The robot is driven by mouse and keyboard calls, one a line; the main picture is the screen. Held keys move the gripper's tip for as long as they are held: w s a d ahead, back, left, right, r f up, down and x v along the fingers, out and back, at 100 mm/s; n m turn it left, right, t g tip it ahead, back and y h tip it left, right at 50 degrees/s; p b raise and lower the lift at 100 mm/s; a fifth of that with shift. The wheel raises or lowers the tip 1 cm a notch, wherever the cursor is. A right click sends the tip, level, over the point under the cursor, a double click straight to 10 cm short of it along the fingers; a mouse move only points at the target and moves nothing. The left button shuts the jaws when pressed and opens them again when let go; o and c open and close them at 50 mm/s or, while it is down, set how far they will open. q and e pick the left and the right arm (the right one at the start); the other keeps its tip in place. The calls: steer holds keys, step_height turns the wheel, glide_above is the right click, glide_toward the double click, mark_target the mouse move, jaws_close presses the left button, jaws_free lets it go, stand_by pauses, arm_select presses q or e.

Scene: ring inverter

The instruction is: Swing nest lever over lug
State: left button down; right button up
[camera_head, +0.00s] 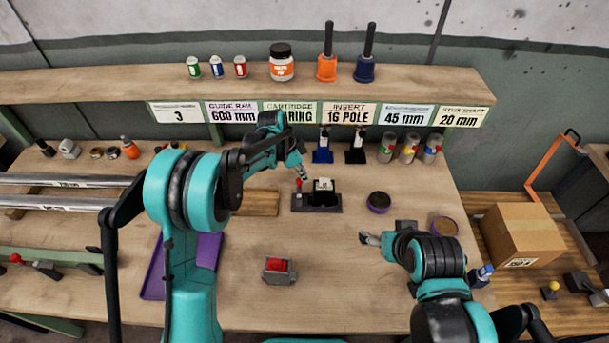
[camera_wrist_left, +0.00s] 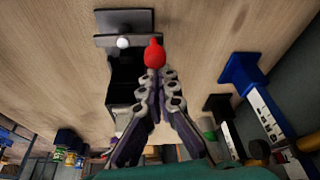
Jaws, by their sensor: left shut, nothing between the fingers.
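The nest is a black fixture (camera_head: 317,208) on the bench, with a dark block and a pale top piece on it. Its lever has a red knob (camera_head: 299,182) at the left side of the block. The red knob (camera_wrist_left: 154,54) stands just beyond my left fingertips in the left wrist view; I cannot tell if they touch. My left gripper (camera_head: 303,177) is shut and empty, reaching in from the upper left; its closed fingers (camera_wrist_left: 155,88) also show in the wrist view. The lug cannot be made out. My right gripper (camera_head: 366,239) is over the bench, right of the nest; its finger gap is unclear.
A dark round cup (camera_head: 378,202) stands right of the nest. A grey box with a red button (camera_head: 279,270) is in front. Blue (camera_head: 322,150) and black (camera_head: 356,150) holders stand behind. A purple tray (camera_head: 208,258) lies left.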

arm_select(q)
steer(key=shift+a+n, duration=0.2)
steer(key=shift+n, duration=0.2)
steer(key=n, duration=0.2)
steer(key=a+n+t, duration=0.1)
steer(key=shift+w+a+n+y, duration=0.1)
steer(key=shift+a+n+y, duration=0.1)
steer(key=shift+n+y, duration=0.15)
steer(key=n, duration=0.1)
steer(key=a+n+t, duration=0.1)
steer(key=n, duration=0.1)
steer(key=n+y, duration=0.1)
steer(key=shift+s+a+n, duration=0.2)
steer(key=shift+a+n, duration=0.05)
steer(key=shift+a, duration=0.05)
steer(key=n, duration=0.1)
steer(key=s+a+n+y, duration=0.1)
steer(key=n, duration=0.1)
steer(key=n+t+y, duration=0.1)
steer(key=n, duration=0.1)
steer(key=shift+s+a, duration=0.15)
steer(key=shift+a, duration=0.15)
steer(key=shift+s+a, duration=0.2)
steer(key=shift+s, duration=0.1)
steer(key=shift+s+b, duration=0.1)
steer(key=shift+b, duration=0.2)
steer(key=shift+s+a, duration=0.1)
steer(key=shift+s, duration=0.05)
